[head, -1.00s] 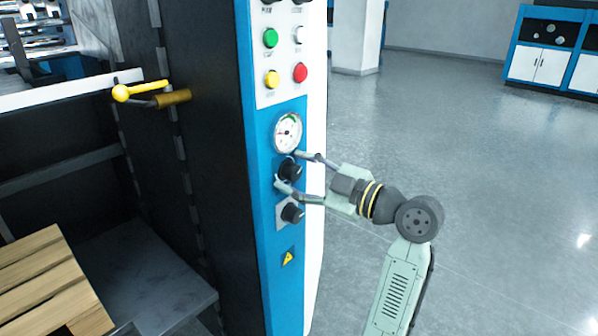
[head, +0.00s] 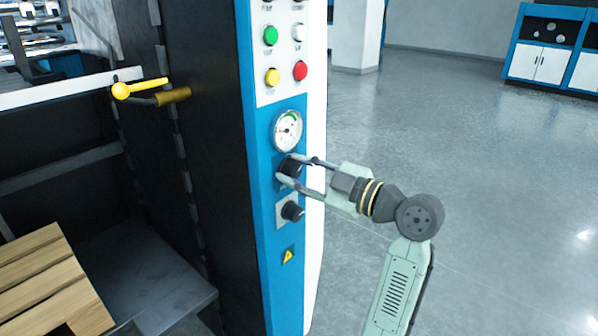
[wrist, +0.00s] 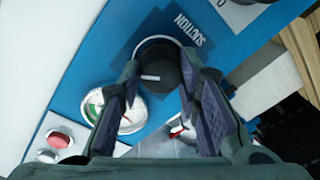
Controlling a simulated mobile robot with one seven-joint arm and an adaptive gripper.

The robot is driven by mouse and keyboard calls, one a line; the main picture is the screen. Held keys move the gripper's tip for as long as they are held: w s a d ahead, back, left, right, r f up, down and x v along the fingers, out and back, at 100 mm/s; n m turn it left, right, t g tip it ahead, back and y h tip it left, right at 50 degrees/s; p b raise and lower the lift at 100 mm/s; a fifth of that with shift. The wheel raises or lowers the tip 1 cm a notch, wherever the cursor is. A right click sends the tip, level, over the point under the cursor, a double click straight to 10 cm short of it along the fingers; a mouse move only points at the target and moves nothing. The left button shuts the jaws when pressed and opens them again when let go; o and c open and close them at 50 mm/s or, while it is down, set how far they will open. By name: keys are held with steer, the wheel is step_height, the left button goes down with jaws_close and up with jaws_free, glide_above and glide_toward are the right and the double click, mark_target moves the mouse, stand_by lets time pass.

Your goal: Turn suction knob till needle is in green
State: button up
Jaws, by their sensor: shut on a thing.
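The black suction knob (head: 289,167) sits on the blue panel just below the gauge. In the wrist view the knob (wrist: 158,68) shows a white pointer line beside the label SUCTION. My gripper (head: 283,170) is shut on the knob, with one finger on each side of it; in the wrist view the fingers (wrist: 163,75) flank it. The round white gauge (head: 287,131) has a green arc at its upper part. Its dark needle seems to point left, away from the green, but is small. The gauge also shows in the wrist view (wrist: 124,110), partly covered by a finger.
A second black knob (head: 292,211) is below, close under the lower finger. Green, white, yellow and red buttons (head: 300,70) are above the gauge. A yellow-knobbed lever (head: 140,90) sticks out at left. A wooden pallet (head: 45,275) is lower left. Floor at right is clear.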

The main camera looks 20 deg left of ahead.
steer(key=m, duration=0.4)
steer(key=shift+m, duration=0.4)
steer(key=m, duration=0.4)
steer(key=shift+m+t+p, duration=0.4)
steer(key=m+p, duration=0.2)
steer(key=m, duration=0.3)
steer(key=shift+w+r, duration=0.1)
steer(key=m+t+p, duration=0.1)
steer(key=m+p, duration=0.2)
steer(key=m, duration=0.2)
steer(key=shift+f+p, duration=0.2)
steer(key=shift+p, duration=0.15)
steer(key=o, duration=1.1)
steer(key=shift+o, duration=0.2)
